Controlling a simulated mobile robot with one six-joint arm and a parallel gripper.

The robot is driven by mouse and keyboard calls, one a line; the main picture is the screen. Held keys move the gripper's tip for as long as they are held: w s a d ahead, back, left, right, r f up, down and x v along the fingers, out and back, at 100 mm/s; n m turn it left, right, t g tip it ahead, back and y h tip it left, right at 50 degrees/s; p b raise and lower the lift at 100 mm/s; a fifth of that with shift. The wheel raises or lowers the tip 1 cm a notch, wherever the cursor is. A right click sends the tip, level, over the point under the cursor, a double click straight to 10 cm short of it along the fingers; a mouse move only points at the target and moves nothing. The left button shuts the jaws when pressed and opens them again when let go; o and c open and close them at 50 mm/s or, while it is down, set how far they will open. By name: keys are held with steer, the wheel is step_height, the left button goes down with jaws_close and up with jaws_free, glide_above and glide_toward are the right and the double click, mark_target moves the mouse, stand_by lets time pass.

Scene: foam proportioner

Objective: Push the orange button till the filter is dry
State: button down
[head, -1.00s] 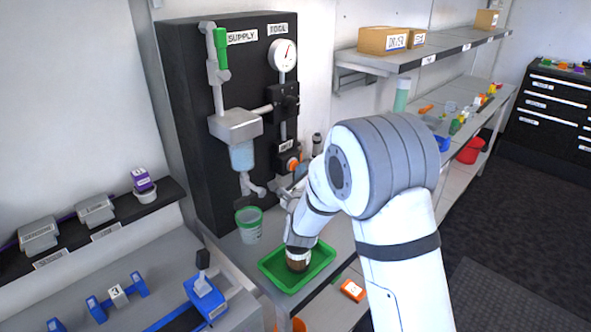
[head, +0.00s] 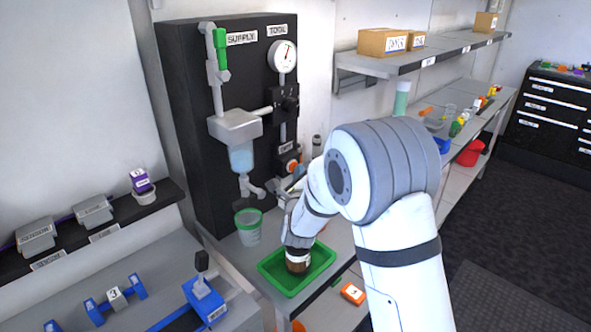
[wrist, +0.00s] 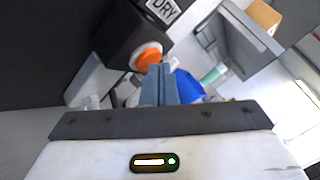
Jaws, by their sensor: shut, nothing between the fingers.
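The orange button (head: 292,165) is on a dark box low on the right side of the black panel. In the wrist view the orange button (wrist: 146,56) is a round cap in a white ring, under a DRY label (wrist: 164,9). My gripper (wrist: 160,68) is shut and empty, its fingertips overlapping the button's lower right edge in that view. I cannot tell whether they touch it. In the head view my gripper is small and partly hidden by my arm. The clear filter bowl (head: 241,157), pale blue inside, hangs under a grey housing (head: 235,125).
A cup with a green rim (head: 249,226) stands below the filter's drain. A green tray (head: 269,272) lies on the bench below my wrist. A pressure gauge (head: 283,56) is at the panel's top right. A shelf (head: 375,66) with boxes runs along the wall behind.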

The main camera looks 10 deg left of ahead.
steer(key=shift+a, duration=0.15)
steer(key=shift+b, duration=0.35)
steer(key=shift+s+d+b, duration=0.45)
steer(key=shift+d+b, duration=0.25)
steer(key=shift+b, duration=0.05)
steer(key=s+d+b, duration=0.2)
steer(key=d+b, duration=0.1)
steer(key=shift+s+d+f, duration=0.15)
steer(key=shift+s, duration=0.15)
steer(key=shift+s+d+b, duration=0.25)
steer(key=shift+d+b, duration=0.1)
steer(key=shift+b, duration=0.05)
